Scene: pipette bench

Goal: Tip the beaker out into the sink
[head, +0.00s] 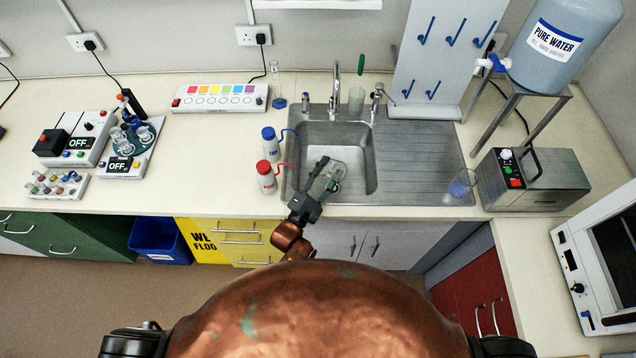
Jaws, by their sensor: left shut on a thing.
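My left gripper (318,187) reaches in from the front edge over the sink (354,148). It is shut on a clear glass beaker (338,170), which is over the front part of the basin. The beaker looks tilted, but its see-through walls and the fingers make its exact angle and contents hard to tell. No stream of liquid shows. My right gripper is not in view.
A second glass vessel (462,186) with a bluish tint stands on the right drainboard. A red-capped bottle (266,180) and a blue-capped bottle (270,146) stand left of the sink. The tap (335,92) rises behind the basin. The drainboard (420,150) is mostly clear.

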